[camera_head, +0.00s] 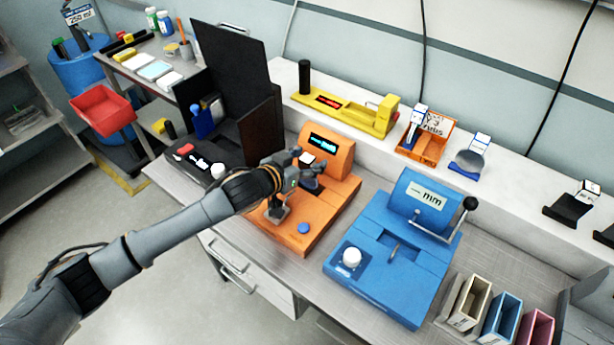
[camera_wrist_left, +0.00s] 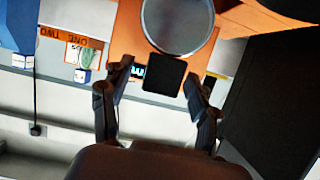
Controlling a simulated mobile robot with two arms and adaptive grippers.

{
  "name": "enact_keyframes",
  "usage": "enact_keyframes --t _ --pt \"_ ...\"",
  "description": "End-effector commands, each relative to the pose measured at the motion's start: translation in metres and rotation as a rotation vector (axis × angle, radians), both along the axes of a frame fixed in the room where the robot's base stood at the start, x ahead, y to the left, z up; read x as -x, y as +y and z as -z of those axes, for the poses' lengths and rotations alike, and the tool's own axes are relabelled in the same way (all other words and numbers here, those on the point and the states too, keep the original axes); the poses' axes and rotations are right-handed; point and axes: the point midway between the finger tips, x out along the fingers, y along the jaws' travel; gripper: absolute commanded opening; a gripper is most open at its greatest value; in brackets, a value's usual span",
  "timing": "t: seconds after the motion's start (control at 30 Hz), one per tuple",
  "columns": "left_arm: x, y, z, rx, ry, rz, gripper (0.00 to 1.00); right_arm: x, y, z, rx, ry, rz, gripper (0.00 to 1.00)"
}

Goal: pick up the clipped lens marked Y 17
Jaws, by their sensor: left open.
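A clipped lens shows in the left wrist view as a grey round disc (camera_wrist_left: 180,25) with a dark square clip (camera_wrist_left: 163,76). It is at the orange instrument (camera_head: 323,215). In the head view, a small white-topped tag (camera_head: 306,158) shows by my gripper, and my arm hides most of what is there. No Y 17 marking is readable. My left gripper (camera_head: 303,170) is open over the orange instrument. In the left wrist view its fingers (camera_wrist_left: 158,74) stand on either side of the dark clip, with gaps visible. My right gripper is not in view.
A blue instrument (camera_head: 372,285) with a lever stands to the right. Behind are a yellow gauge (camera_head: 345,110), an orange box (camera_head: 428,140) and lenses with a blue clip (camera_head: 470,160) and a black clip (camera_head: 570,206). A tall black screen (camera_head: 235,55) stands close on the left.

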Motion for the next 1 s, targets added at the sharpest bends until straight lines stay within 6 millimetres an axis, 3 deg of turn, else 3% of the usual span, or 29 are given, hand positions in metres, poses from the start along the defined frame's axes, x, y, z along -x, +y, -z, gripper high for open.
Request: enact_keyframes --t 0.07,0.37,0.77,1.0 --pt "0.000 0.000 0.000 0.000 0.000 0.000 0.60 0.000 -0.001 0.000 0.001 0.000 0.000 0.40" --pt "0.000 0.000 0.000 0.000 0.000 0.000 0.01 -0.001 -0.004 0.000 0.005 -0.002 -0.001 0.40" --pt "0.000 0.000 -0.005 0.002 -0.002 0.001 0.00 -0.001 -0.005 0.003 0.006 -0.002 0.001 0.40" --pt "0.003 0.000 -0.035 0.003 -0.004 0.002 0.00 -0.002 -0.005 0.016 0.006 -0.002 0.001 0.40"
